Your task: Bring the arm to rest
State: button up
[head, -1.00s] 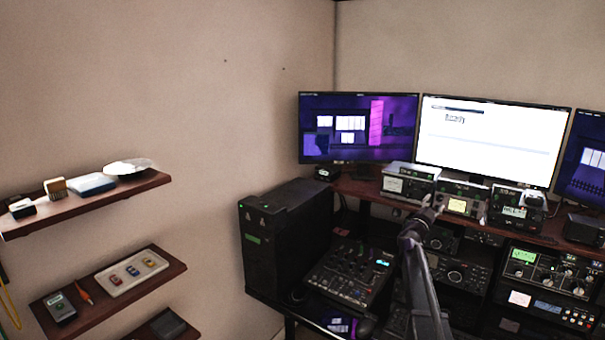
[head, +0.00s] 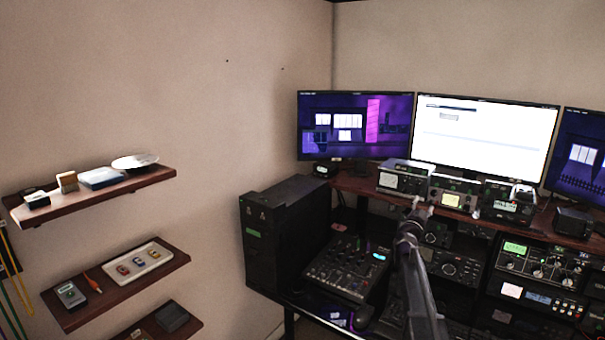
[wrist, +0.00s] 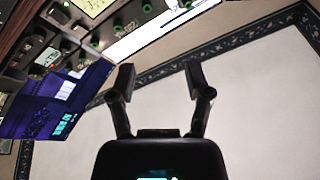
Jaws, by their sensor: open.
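In the wrist view my gripper (wrist: 158,80) is open, with its two dark fingers apart and nothing between them. Behind the fingers are a plain pale surface and a dark patterned border strip. In the head view my arm rises from the bottom edge in front of the desk, and its upper end stands before the radio units. The fingertips are too small to make out there.
Radio units (head: 452,198) and monitors (head: 487,138) stand behind the arm. A mixer (head: 345,268) and a black tower case (head: 285,235) are to its left. Wall shelves (head: 120,290) with small items are at far left. Open wall lies between.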

jog(key=s+a+f+n+g+y, duration=0.3)
jog(key=s+a+f+n+y, duration=0.35)
jog(key=a, duration=0.45)
jog(key=s+a+f+n+g+y, duration=0.3)
jog(key=s+a+f+n+y, duration=0.25)
jog(key=a+f+y, duration=0.4)
jog(key=s+a+f+g+h, duration=0.1)
jog(key=s+f+g, duration=0.2)
jog(key=s, duration=0.7)
jog(key=s+a+f+g+h, duration=0.1)
jog(key=s+f+g, duration=0.1)
jog(key=s+g, duration=0.3)
jog(key=s+a+f+g+h, duration=0.1)
jog(key=s+a+f+g, duration=0.1)
jog(key=s, duration=1.2)
jog(key=shift+s+f+n+g, duration=0.3)
jog(key=shift+f+n+g, duration=0.1)
jog(key=shift+f+g, duration=0.45)
